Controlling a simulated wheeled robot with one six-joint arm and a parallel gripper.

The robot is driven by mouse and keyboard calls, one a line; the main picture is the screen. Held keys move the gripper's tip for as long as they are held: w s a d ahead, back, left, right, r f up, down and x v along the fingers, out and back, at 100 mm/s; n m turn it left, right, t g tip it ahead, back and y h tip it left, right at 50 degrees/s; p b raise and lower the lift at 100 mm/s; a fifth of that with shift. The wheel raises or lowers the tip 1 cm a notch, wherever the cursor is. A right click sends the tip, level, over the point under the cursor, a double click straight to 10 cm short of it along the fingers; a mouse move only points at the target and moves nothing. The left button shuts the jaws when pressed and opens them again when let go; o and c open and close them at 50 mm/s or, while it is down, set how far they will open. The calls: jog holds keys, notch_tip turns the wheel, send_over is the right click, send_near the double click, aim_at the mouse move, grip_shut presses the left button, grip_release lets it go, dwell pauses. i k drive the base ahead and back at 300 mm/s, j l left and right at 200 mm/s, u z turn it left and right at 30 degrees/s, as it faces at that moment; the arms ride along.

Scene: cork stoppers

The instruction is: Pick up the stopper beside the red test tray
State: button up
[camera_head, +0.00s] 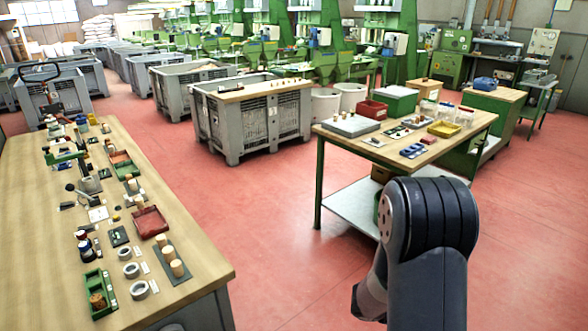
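A dark red tray (150,222) lies on the left wooden table, near its right edge. Just in front of it, several pale cork stoppers stand upright in a row on a dark mat (184,278); the nearest is one stopper (177,268). A red bin (373,110) stands on the right table. My arm fills the lower right; my gripper does not show.
The left table (190,300) is crowded with grey rings (138,290), a green tray (100,294) and bottles. The right table (465,130) holds boxes and trays. Grey crates (240,120) stand behind. Open red floor (270,230) lies between the tables.

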aim_at(140, 202)
jog(key=i+l+z, duration=0.3)
jog(key=i, duration=0.4)
jog(key=i+l+z, duration=0.1)
jog(key=i+z, duration=0.2)
jog(key=i, duration=0.4)
jog(key=i+j+u, duration=0.15)
jog(key=i+u, duration=0.55)
jog(key=u, duration=0.15)
jog(key=i+l+u, duration=0.1)
jog(key=i+u, duration=0.3)
jog(key=i+l+u, duration=0.2)
jog(key=i+u, duration=0.4)
jog(key=u, duration=0.3)
jog(key=i+u, duration=0.15)
jog(key=u, duration=0.3)
jog(key=i+u, duration=0.15)
jog(key=u, duration=0.35)
jog(key=i+l+u, duration=0.1)
jog(key=u, duration=0.35)
jog(key=i+u, duration=0.25)
jog(key=u, duration=0.25)
jog(key=i+l+u, duration=0.15)
jog(key=u, duration=0.35)
jog(key=i+l+u, duration=0.2)
jog(key=u, duration=0.3)
